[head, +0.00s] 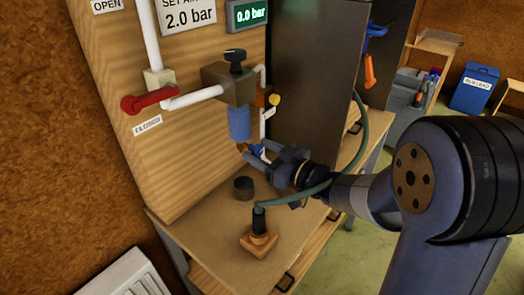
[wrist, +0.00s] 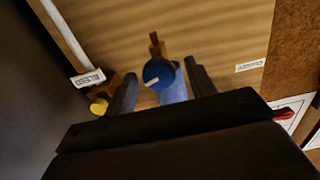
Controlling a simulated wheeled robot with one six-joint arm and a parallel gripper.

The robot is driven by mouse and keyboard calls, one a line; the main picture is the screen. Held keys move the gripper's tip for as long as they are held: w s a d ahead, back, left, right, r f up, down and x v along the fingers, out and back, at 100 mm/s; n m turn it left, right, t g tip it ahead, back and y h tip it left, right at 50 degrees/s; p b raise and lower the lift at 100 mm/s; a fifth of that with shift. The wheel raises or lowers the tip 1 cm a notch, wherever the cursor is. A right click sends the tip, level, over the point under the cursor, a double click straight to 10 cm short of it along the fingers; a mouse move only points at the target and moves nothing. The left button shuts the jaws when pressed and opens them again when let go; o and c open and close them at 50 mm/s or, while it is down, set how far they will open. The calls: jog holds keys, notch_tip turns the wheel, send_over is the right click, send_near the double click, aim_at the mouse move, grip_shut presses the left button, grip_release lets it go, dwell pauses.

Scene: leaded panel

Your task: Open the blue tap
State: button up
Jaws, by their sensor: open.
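The blue tap (wrist: 158,73) shows in the wrist view as a round blue knob with a small white mark, in front of a brass stem. In the head view a small part of the blue tap (head: 258,150) shows below the blue filter bowl (head: 239,122), partly hidden by my gripper. My gripper (head: 257,157) is open at the wooden panel. In the wrist view its two dark fingers stand on either side of the blue tap, with gaps visible. I cannot tell how far the tap lies between them in depth.
A red lever (head: 148,99) sits above a "CLOSED" label, left of the regulator (head: 229,84). A yellow knob (head: 274,99) is close to the right. A green hose (head: 362,135) crosses by my arm. A dark cup (head: 243,188) and an orange-based object (head: 258,243) stand on the bench. The display (head: 247,15) reads 0.0 bar.

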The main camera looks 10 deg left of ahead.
jog(key=c, duration=0.9)
jog(key=shift+c, duration=0.2)
jog(key=shift+b, duration=0.35)
jog(key=n+b, duration=0.3)
jog(key=shift+f, duration=0.2)
jog(key=n+b, duration=0.4)
jog(key=shift+s, duration=0.15)
jog(key=n+b, duration=0.4)
jog(key=shift+a+n, duration=0.1)
jog(key=shift+n, duration=0.2)
jog(key=shift+n+b, duration=0.75)
jog(key=shift+n, duration=0.25)
jog(key=shift+r, duration=0.1)
